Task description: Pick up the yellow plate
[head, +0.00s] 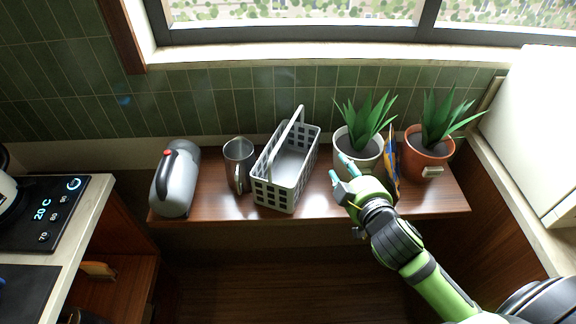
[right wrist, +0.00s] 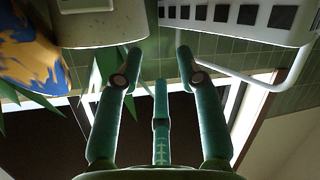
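A thin yellow thing with blue patches (head: 392,165) stands on edge between the two potted plants on the wooden shelf. It may be the yellow plate, but its full shape is hidden; no other yellow plate shows. In the right wrist view a yellow and blue surface (right wrist: 30,48) shows at the upper left. My right gripper (head: 340,168) is to the left of it, in front of the white pot. Its green fingers (right wrist: 158,75) are spread apart with nothing between them. My left gripper is not in view.
A counter with a cooktop (head: 45,212) is at left; a white cabinet (head: 535,130) is at right.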

